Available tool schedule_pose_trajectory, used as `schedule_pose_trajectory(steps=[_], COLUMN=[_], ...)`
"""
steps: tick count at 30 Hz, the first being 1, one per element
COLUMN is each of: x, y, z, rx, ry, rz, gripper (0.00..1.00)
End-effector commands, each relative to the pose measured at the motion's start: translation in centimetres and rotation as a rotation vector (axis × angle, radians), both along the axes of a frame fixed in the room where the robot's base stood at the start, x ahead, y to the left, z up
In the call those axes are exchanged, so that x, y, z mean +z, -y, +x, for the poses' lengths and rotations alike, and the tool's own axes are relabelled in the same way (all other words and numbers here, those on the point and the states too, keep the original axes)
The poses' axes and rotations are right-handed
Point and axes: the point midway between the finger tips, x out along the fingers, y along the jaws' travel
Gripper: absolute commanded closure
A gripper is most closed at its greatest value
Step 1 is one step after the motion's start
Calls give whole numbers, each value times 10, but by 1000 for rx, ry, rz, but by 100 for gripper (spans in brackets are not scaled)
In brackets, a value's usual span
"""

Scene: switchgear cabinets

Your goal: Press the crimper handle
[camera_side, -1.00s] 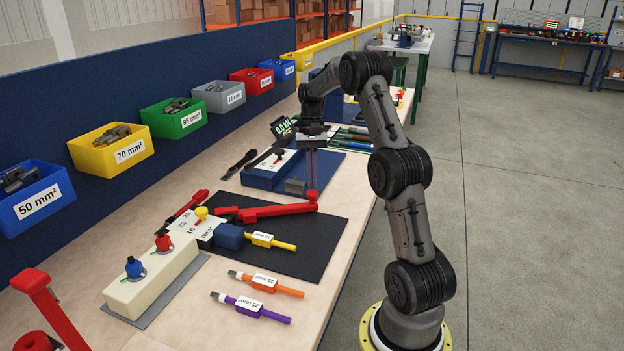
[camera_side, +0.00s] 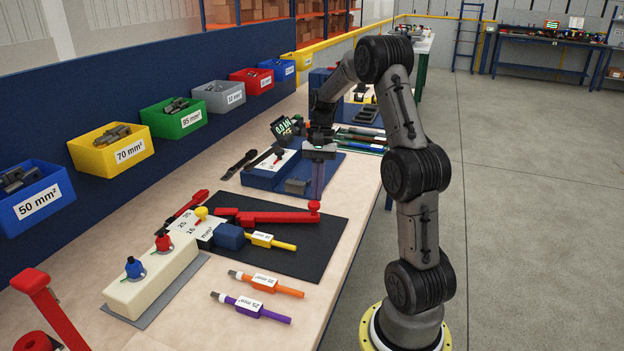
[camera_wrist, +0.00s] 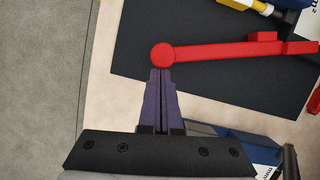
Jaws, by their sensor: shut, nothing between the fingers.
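The crimper lies on a dark mat (camera_side: 300,245), with a blue head (camera_side: 229,237) and a red handle (camera_side: 275,217). The handle ends in a round red knob (camera_side: 314,206), and it also shows in the wrist view (camera_wrist: 220,49). A yellow cable piece (camera_side: 270,241) with a white label sits at the blue head. My gripper (camera_side: 316,197) is shut with nothing between its fingers. In the wrist view its purple fingertips (camera_wrist: 161,72) are right against the side of the knob and appear to touch it.
A blue tray (camera_side: 268,178) stands behind my gripper. An orange cable (camera_side: 288,291) and a purple cable (camera_side: 249,307) lie in front of the mat. A cream block (camera_side: 152,278) stands at left. Labelled bins line the blue wall.

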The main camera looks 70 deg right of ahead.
Motion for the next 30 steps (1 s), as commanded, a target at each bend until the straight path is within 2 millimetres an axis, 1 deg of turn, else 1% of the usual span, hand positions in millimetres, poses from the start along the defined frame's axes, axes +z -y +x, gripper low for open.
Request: schedule_pose_trajectory(steps=[1,9,15,21,30], x=[1,0,0,0,-1], y=[-10,-56,-80,-93,-98], z=[-6,-21,-25,-26,-27], rx=[-36,-224,-321,-372,-381], ry=[-1,-2,-2,-2,-8], rz=[3,4,5,6,13], gripper=[100,100,100,100,100])
